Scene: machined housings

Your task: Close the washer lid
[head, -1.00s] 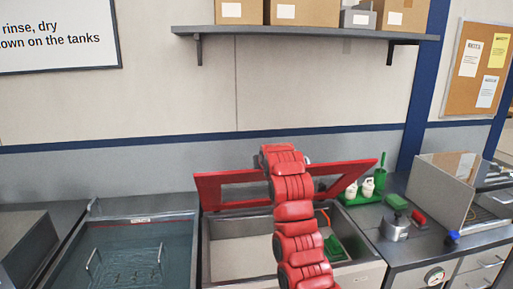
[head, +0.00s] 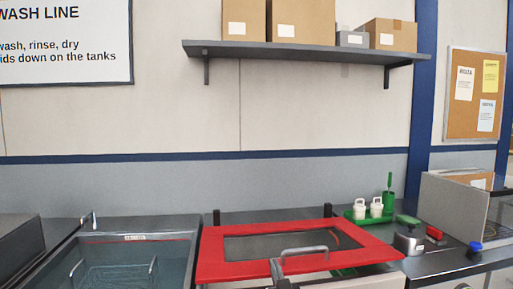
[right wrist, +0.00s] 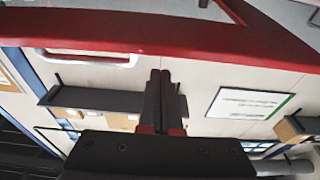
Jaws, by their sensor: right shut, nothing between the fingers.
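The washer's red lid (head: 215,262), with a dark window and a metal handle (head: 304,252), lies low and nearly flat over the washer tank. I cannot tell whether its front edge is fully seated. My right gripper (head: 278,268) is at the lid's front edge, left of the handle, mostly cut off at the picture's bottom. In the right wrist view its fingers (right wrist: 160,78) are shut together and empty, close to the red lid edge (right wrist: 200,42); contact is unclear. The handle also shows there (right wrist: 90,59). My left gripper is not in view.
A water-filled tank (head: 120,238) is open on the left. A green tray (head: 358,217) with white bottles stands behind the lid's right side, and a metal pot (head: 408,243) right of it. A shelf (head: 300,53) with boxes hangs above.

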